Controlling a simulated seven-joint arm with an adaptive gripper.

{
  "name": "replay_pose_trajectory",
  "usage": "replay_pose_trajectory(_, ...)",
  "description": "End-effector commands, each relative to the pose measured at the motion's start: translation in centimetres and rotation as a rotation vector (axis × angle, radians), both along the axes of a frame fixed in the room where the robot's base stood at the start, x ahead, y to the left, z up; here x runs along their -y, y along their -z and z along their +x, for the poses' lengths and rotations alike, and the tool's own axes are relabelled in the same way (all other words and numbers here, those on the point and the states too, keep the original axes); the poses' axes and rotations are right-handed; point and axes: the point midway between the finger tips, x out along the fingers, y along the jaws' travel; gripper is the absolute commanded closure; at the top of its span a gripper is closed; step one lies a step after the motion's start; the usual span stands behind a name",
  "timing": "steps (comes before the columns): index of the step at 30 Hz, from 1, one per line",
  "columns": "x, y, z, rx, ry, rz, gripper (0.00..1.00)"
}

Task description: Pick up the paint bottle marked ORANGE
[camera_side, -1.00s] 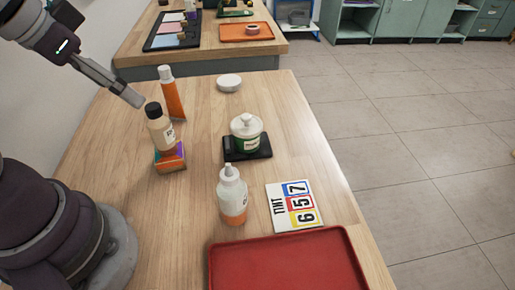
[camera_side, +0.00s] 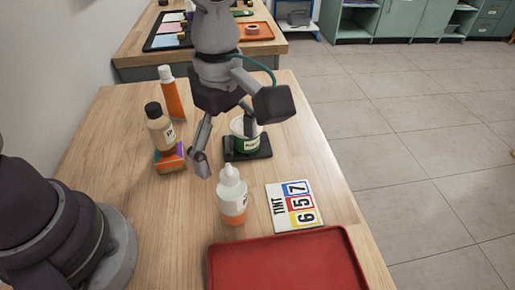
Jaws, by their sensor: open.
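A white squeeze bottle (camera_side: 232,197) with a pointed nozzle and orange paint in its lower part stands upright in the middle of the table; its label is too small to read. My gripper (camera_side: 226,148) is open and empty, tilted above and behind this bottle. I cannot tell whether that finger touches the jar.
The jar stands on a black pad (camera_side: 234,155). A number card (camera_side: 294,205) and red tray (camera_side: 290,262) lie right and in front. Bare wood lies left of the squeeze bottle.

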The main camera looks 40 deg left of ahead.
Motion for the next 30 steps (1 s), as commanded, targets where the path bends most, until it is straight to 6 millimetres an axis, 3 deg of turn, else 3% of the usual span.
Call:
replay_pose_trajectory(13,-0.1,7.8,-0.4,-0.005,0.001,0.003,0.19)
replay_pose_trajectory(21,0.0,8.6,-0.3,0.002,0.001,0.000,0.19)
replay_pose_trajectory(30,0.0,8.5,-0.3,0.002,0.001,0.000,0.55)
